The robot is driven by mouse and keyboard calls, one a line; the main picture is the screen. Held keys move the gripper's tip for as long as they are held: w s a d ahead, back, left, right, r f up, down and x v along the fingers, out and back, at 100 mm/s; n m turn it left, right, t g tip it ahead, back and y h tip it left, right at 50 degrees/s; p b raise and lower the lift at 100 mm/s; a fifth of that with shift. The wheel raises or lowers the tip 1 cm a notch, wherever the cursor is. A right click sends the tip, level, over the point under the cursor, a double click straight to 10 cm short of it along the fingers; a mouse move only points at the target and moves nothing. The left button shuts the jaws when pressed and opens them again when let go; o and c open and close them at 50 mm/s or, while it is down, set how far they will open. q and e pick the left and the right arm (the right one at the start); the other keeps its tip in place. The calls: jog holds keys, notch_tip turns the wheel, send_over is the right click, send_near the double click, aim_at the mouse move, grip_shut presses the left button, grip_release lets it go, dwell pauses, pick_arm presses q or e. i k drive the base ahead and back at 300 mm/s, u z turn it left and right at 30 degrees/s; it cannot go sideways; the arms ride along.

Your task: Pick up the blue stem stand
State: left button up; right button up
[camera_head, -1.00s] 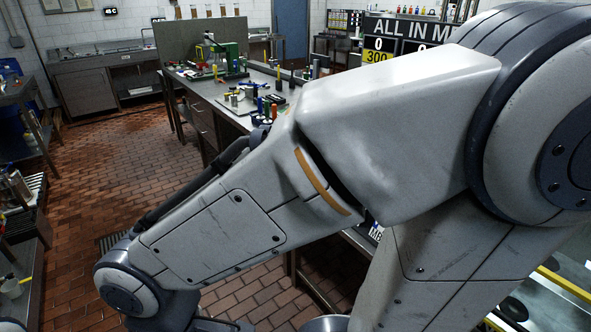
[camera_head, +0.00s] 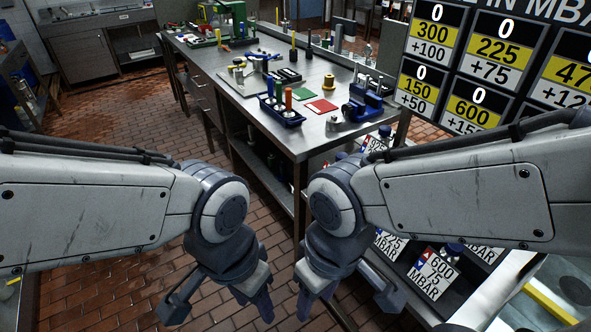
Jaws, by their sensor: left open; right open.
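A blue stand (camera_head: 291,121) with several upright coloured stems, among them blue, green and orange, sits near the left front edge of the metal workbench. I take it to be the blue stem stand. My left gripper (camera_head: 218,306) is open and empty, low in front of the bench at the lower left of the middle. My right gripper (camera_head: 347,303) is open and empty, to the right of it. Both grippers point down and are well apart from the stand, nearer to me.
A shelf with labelled MBAR items lies below right. A scoreboard (camera_head: 470,62) stands at the right.

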aim_at(283, 175)
jog(key=u, duration=0.5)
jog(key=i, duration=0.65)
jog(key=u, duration=0.5)
jog(key=i, duration=1.65)
jog(key=z, duration=0.75)
